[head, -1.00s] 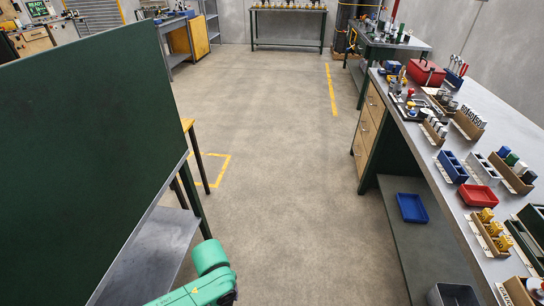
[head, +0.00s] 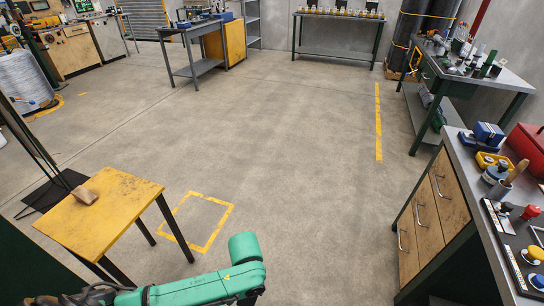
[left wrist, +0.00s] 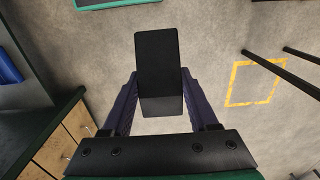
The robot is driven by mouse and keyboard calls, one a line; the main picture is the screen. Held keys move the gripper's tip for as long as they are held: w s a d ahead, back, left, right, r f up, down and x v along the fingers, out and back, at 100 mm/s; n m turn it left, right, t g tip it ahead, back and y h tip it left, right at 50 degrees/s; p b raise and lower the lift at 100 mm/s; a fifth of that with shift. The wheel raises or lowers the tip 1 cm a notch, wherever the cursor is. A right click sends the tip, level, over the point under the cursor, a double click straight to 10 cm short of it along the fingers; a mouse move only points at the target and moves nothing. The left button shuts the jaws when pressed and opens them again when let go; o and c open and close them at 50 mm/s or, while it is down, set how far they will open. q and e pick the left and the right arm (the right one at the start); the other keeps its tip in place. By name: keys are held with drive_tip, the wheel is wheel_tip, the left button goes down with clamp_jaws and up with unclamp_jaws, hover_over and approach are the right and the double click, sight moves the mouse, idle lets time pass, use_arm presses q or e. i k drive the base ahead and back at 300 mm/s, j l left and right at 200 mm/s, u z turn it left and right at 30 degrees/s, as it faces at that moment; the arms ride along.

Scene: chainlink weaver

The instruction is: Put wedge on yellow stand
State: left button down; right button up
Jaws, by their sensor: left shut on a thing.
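My left gripper (left wrist: 159,88) is shut on a dark block (left wrist: 157,62) in the left wrist view. The block has a long flat face and a second, lighter face between the fingers; I cannot tell for sure that it is the wedge. The yellow stand (head: 125,198) is a worn yellow-topped table with dark legs at the left of the head view. A small brown piece (head: 85,195) lies on its top near the far left edge. The block and left fingertips do not show in the head view. My right gripper is not in view.
A workbench with wooden drawers (head: 440,195) stands at the right, with tools and containers on top. A yellow floor outline (head: 232,212) lies right of the stand. The middle floor is clear. Grey tables (head: 205,68) stand farther back.

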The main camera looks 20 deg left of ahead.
sight(113, 211)
drive_tip(key=i+j+u, duration=0.1)
drive_tip(key=i+u, duration=0.2)
drive_tip(key=u, duration=0.2)
drive_tip(key=i+u, duration=0.3)
drive_tip(key=u, duration=0.2)
drive_tip(key=i+l+u, duration=0.25)
drive_tip(key=u, duration=0.25)
drive_tip(key=i+l+u, duration=0.25)
drive_tip(key=u, duration=0.2)
drive_tip(key=i+l+u, duration=0.25)
drive_tip(key=l+u, duration=0.25)
drive_tip(key=j, duration=0.15)
